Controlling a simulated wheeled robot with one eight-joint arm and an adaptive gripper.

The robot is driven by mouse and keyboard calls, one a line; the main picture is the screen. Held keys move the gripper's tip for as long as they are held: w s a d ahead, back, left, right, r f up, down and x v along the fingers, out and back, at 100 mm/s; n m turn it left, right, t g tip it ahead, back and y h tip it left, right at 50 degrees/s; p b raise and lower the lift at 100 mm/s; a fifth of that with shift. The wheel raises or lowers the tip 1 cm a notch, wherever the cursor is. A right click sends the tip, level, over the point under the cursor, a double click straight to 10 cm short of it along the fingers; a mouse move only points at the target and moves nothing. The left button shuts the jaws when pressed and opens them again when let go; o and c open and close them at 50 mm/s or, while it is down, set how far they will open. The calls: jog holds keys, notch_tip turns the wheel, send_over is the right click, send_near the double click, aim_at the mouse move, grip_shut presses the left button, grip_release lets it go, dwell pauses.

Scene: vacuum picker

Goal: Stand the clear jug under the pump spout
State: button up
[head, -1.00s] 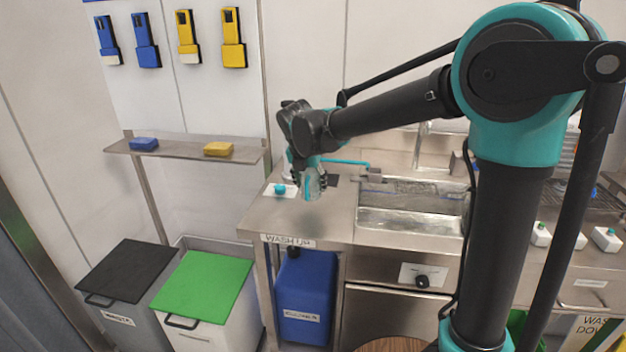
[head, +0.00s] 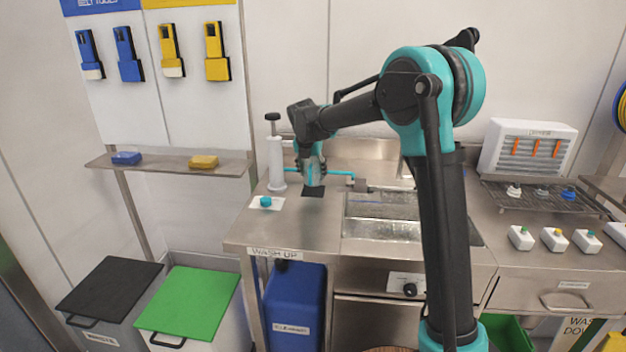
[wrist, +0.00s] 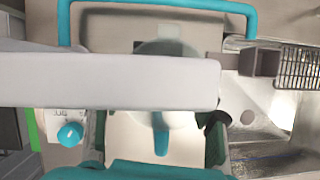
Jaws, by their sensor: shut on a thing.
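The clear jug (head: 313,178) is between the fingers of my gripper (head: 313,172), which is shut on it. The jug looks upright at the back edge of a black pad (head: 313,192) on the steel counter. I cannot tell whether it touches the pad. The white pump (head: 275,160) with a black top knob stands just left of the gripper. In the wrist view, the pale, see-through jug (wrist: 182,119) shows between dark finger pads of my gripper (wrist: 155,130). A broad grey bar (wrist: 110,80), perhaps the pump's spout, crosses over and hides part of it.
A thin teal pipe (head: 338,173) runs by the gripper to a grey block (head: 361,185) at the sink (head: 382,228). A teal knob on a white plate (head: 265,203) sits front left. Green-topped (head: 190,300) and black-topped (head: 110,287) bins stand left below.

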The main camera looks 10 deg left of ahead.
aim_at(310, 161)
jog(key=shift+s+x, duration=0.1)
jog(key=shift+x, duration=0.8)
jog(key=shift+s+x, duration=0.15)
jog(key=shift+x, duration=0.75)
jog(key=shift+f, duration=0.25)
jog(key=o, duration=1.2)
jog(key=shift+c, duration=0.2)
jog(key=v, duration=1.2)
jog(key=shift+w+r, duration=0.1)
jog(key=shift+r, duration=0.1)
